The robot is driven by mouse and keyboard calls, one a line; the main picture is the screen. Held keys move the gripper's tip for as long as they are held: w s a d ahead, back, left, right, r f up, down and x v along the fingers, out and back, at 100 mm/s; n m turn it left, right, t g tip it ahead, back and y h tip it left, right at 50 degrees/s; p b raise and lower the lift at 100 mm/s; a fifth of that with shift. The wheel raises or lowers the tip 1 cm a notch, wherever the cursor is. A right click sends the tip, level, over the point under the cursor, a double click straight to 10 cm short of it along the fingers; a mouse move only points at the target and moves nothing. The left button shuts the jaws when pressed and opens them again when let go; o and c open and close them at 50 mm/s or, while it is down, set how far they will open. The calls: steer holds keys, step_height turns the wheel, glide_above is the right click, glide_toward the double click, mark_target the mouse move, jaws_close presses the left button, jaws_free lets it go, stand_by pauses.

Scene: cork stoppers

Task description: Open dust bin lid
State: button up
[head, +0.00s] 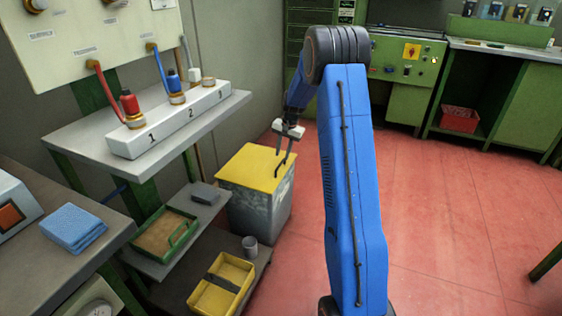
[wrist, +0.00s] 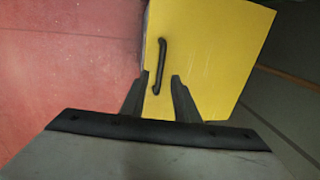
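The dust bin (head: 262,212) is a grey box standing on the red floor, with a flat yellow lid (head: 246,168) that lies shut on it. A black bar handle (wrist: 159,66) is on the lid near one edge, seen in the wrist view. My gripper (head: 285,160) is over the lid in the head view. I cannot tell how far above the lid the fingertips are.
A grey bench with a numbered white block (head: 170,120) stands left of the bin. The red floor (head: 450,200) to the right is clear.

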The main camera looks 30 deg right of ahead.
steer(key=shift+w+a+f, duration=0.1)
steer(key=shift+w+f, duration=0.05)
steer(key=shift+f, duration=0.65)
steer(key=shift+w+a+f, duration=0.1)
steer(key=shift+f, duration=0.7)
steer(key=shift+w+a+f, duration=0.1)
steer(key=shift+w+f, duration=0.05)
steer(key=shift+f, duration=0.65)
steer(key=shift+c, duration=0.7)
jaws_close()
